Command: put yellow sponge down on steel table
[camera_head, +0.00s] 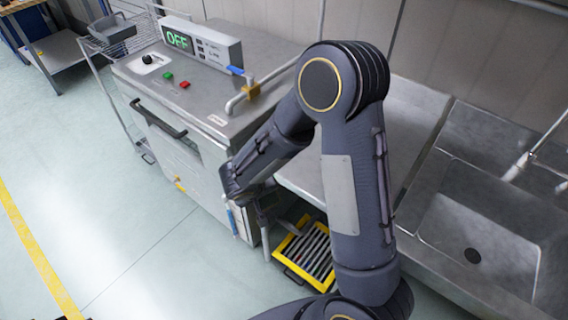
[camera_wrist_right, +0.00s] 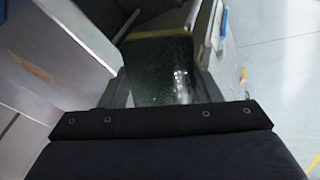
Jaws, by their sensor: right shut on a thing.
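My right gripper (camera_head: 264,204) hangs low in front of the steel machine, left of the steel table. In the wrist view its jaws (camera_wrist_right: 160,78) are shut on a block with a dark green, rough face and a thin yellowish edge, which I take to be the yellow sponge (camera_wrist_right: 160,82). The sponge cannot be made out in the head view. The steel table (camera_head: 410,125) is a bare metal top behind my right arm, which hides part of it. My left gripper is not in view.
A steel machine (camera_head: 190,85) with an "OFF" display (camera_head: 205,42) stands at the left. A sink (camera_head: 480,240) with a tap is at the right. A yellow-framed rack (camera_head: 285,262) sits low beside my gripper.

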